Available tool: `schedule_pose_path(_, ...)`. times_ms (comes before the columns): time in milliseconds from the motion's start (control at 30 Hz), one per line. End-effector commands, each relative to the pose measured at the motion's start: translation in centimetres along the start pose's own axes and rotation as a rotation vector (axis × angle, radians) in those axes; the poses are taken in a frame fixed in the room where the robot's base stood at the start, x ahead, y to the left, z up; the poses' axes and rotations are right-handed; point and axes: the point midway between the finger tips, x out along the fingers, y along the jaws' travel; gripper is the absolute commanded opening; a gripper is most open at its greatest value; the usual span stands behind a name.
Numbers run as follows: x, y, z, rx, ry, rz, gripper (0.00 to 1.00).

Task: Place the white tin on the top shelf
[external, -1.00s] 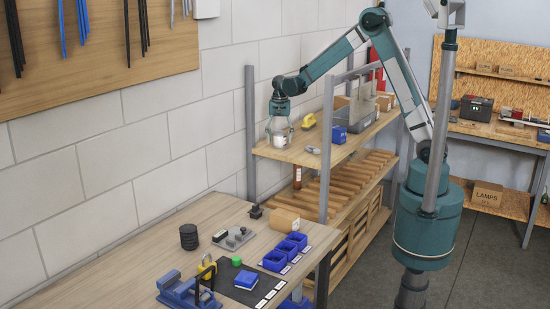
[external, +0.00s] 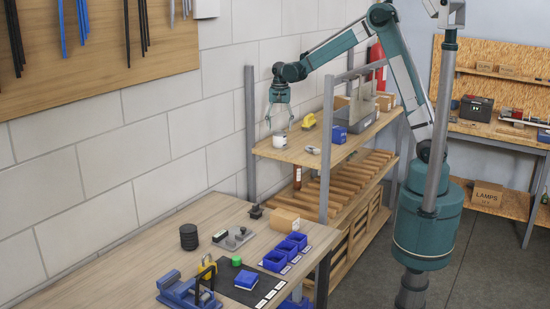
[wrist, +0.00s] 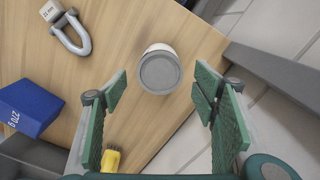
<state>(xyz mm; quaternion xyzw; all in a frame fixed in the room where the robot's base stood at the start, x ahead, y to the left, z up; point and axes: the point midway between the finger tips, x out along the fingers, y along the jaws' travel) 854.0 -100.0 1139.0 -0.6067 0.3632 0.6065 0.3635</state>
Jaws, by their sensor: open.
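The white tin (external: 280,140) stands upright on the top shelf (external: 300,155) near its left end. In the wrist view the tin (wrist: 160,70) shows its grey lid, with bare shelf board around it. My gripper (external: 281,116) is above the tin, apart from it. In the wrist view its two green finger pads (wrist: 160,110) are spread wide with nothing between them, and the tin lies beyond their tips.
On the same shelf are a grey shackle (external: 312,150), a blue box (external: 339,135), a yellow tool (external: 309,121) and a grey bin (external: 360,100). A grey shelf post (external: 250,130) rises close left of my gripper, near the block wall.

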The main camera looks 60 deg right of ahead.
Motion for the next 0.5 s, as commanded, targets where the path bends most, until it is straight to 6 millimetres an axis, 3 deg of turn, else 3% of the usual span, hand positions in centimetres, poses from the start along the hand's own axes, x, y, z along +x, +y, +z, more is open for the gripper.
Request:
schedule_pose_path(200,-3.2,0.0,0.0,0.000,0.000,0.000,0.59)
schedule_pose_path(500,-5.2,0.0,0.0,0.000,0.000,0.000,0.59)
